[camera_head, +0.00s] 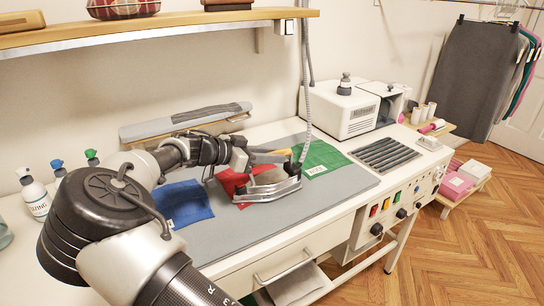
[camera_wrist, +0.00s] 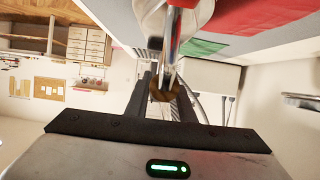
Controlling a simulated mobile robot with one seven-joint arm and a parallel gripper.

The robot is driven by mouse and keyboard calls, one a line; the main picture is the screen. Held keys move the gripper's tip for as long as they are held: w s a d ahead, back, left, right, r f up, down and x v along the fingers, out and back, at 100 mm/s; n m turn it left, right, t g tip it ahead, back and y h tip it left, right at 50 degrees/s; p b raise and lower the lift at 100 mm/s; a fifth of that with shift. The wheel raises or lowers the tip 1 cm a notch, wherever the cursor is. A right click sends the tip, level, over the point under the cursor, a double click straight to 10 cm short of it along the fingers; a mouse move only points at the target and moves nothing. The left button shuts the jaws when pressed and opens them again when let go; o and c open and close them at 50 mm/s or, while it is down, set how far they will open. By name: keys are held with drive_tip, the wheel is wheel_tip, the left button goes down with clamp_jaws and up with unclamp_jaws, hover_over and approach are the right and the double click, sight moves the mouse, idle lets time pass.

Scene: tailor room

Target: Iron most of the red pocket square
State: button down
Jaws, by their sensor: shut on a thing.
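The red pocket square (camera_head: 229,184) lies on the grey ironing surface (camera_head: 225,236), partly hidden under the iron and behind my arm. It also shows at the top right of the wrist view (camera_wrist: 262,14). The iron (camera_head: 277,190), with a shiny metal body, stands over the right part of the red cloth; whether its sole touches the cloth I cannot tell. My gripper (camera_head: 250,159) is shut on the iron's brown handle (camera_wrist: 166,93), which sits between the fingers in the wrist view.
A blue cloth (camera_head: 184,204) lies left of the red one and a green cloth (camera_head: 322,159) lies right. A hose (camera_head: 305,80) hangs down near the iron. Spray bottles (camera_head: 33,195) stand at left, a sleeve board (camera_head: 185,122) behind, and a white machine (camera_head: 345,108) at back right.

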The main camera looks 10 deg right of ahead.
drive_tip(key=w+a, duration=0.2)
drive_tip(key=w, duration=0.5)
drive_tip(key=shift+a+r, duration=0.15)
idle(1.0)
idle(0.4)
drive_tip(key=w+a+p, duration=0.2)
drive_tip(key=w, duration=0.5)
drive_tip(key=shift+r, duration=0.2)
idle(0.9)
drive_tip(key=shift+a, duration=0.1)
